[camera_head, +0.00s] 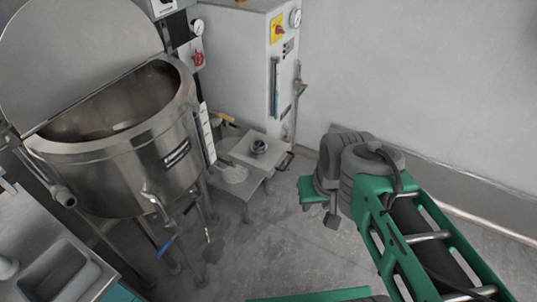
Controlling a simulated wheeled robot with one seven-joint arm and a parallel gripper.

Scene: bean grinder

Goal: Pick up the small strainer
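My green and grey arm comes in from the lower right. Its end, where my gripper (321,204) seems to be, is to the right of the stand and apart from it. The fingers are too small and partly hidden to show whether they are open or shut.
A large steel kettle (125,165) with a raised lid (75,60) stands left of the stand. A grey cabinet (235,65) with gauges stands behind it. A steel sink (60,272) is at lower left. The floor (270,245) in front is clear.

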